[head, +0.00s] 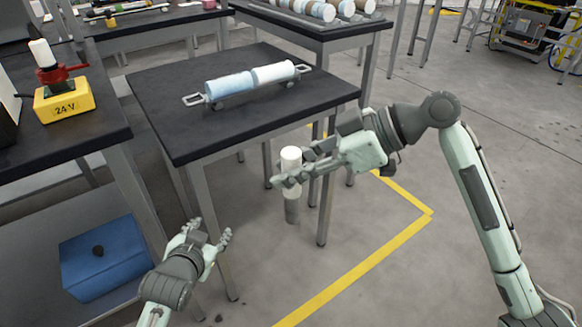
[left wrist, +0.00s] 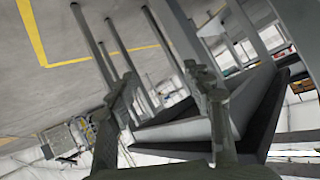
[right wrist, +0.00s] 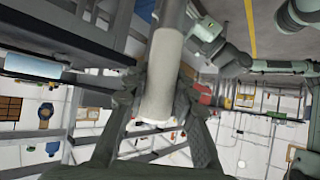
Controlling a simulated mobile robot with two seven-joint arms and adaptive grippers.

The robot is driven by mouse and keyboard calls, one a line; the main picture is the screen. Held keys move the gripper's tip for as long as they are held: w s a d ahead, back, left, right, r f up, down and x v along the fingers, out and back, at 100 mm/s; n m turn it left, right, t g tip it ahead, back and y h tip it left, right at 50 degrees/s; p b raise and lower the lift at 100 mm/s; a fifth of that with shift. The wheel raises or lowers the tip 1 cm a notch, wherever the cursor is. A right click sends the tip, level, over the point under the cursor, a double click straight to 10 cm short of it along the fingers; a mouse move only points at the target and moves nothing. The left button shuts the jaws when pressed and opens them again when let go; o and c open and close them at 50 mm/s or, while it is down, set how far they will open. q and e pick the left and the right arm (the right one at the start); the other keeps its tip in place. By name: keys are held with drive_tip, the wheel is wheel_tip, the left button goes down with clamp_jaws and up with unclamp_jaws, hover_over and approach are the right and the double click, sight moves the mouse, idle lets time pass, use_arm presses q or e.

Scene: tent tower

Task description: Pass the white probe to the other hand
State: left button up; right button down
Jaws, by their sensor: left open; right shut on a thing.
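The white probe (head: 291,158) is upright in the head view, with a white upper part and a grey lower end (head: 292,210). My right gripper (head: 286,180) is shut around its middle, in front of the dark table. The probe also shows between the fingers in the right wrist view (right wrist: 160,80); the fingers hide part of its sides. My left gripper (head: 210,232) is open and empty, lower and to the left of the probe, apart from it. No probe shows between its fingers in the left wrist view (left wrist: 160,95).
A bench at left holds a yellow 24 V box (head: 63,101). A blue box (head: 105,262) is on a low shelf. Yellow lines (head: 355,262) mark open floor.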

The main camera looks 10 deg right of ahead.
use_arm(q)
drive_tip(key=s+a+f+n+g+y, duration=0.1)
drive_tip(key=s+a+f+n+g, duration=0.1)
drive_tip(key=s+a+f+g, duration=0.2)
drive_tip(key=s+a+f+n+g+y, duration=0.1)
drive_tip(key=s+a+f+g, duration=0.3)
drive_tip(key=s+a+f, duration=0.6)
drive_tip(key=s+f, duration=0.8)
drive_tip(key=s, duration=0.1)
drive_tip(key=shift+f+n+g+y, duration=0.2)
drive_tip(key=shift+n+g+y, duration=0.1)
drive_tip(key=shift+n, duration=0.1)
drive_tip(key=shift+s, duration=0.1)
